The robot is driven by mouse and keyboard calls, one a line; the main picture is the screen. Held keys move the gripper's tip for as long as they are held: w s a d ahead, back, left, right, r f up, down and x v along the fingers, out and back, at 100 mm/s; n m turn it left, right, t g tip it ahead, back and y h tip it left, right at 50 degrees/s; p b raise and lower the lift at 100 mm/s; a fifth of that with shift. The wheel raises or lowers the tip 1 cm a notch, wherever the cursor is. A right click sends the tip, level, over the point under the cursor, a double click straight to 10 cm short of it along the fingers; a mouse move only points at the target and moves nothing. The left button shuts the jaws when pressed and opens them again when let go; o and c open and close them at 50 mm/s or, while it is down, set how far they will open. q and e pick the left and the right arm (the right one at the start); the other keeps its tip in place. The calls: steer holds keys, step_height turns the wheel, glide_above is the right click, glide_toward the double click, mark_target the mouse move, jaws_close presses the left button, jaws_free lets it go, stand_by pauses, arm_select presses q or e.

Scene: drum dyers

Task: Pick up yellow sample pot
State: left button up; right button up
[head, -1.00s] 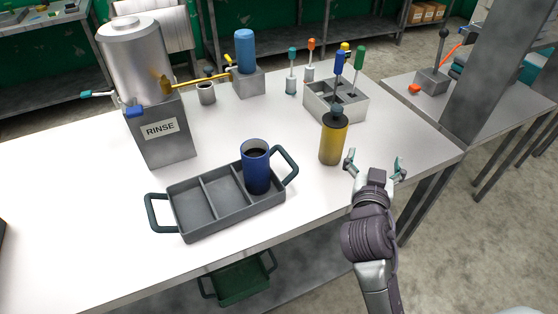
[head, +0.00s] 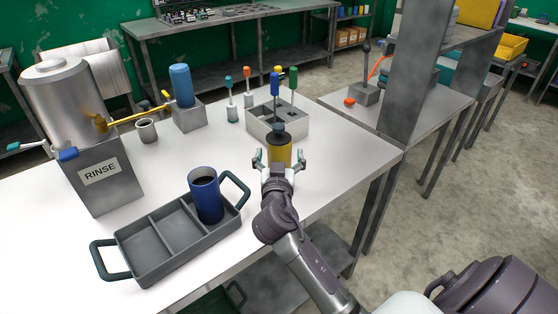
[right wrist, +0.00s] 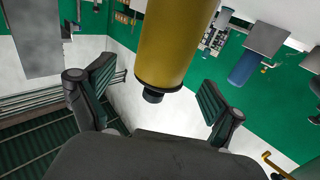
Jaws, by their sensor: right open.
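The yellow sample pot (head: 280,151), with a dark lid, stands upright on the white table in front of the grey block holder. My right gripper (head: 279,160) is open, with one finger to each side of the pot. In the right wrist view the pot (right wrist: 176,45) appears upside down, its dark lid low between the open fingers (right wrist: 156,80). A gap shows on each side, and I see no firm contact. The gripper hides the pot's lower part in the head view. My left gripper is not in view.
A grey tray (head: 152,247) with a blue pot (head: 205,196) stands to the left. The holder (head: 262,126) with several coloured-handled tools is just behind the yellow pot. The RINSE stand (head: 103,176) is at far left. The table's right edge is close by.

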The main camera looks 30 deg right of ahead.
mark_target(279, 137)
steer(key=p+x, duration=0.1)
steer(key=x, duration=0.3)
steer(key=shift+w+d, duration=0.1)
steer(key=shift+w, duration=0.2)
steer(key=shift+w+d+f, duration=0.1)
steer(key=shift+w+d, duration=0.05)
steer(key=shift+w, duration=0.05)
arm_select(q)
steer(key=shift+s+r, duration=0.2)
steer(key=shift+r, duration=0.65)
arm_select(e)
jaws_close()
steer(key=shift+r, duration=1.35)
steer(key=shift+s+r, duration=0.1)
steer(key=shift+r, duration=0.75)
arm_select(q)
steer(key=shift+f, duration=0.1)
arm_select(e)
steer(key=s+d+r, duration=0.5)
steer(key=s+r, duration=0.1)
steer(key=s, duration=0.4)
steer(key=shift+s+r, duration=0.15)
steer(key=shift+r, duration=0.25)
steer(key=shift+d, duration=0.1)
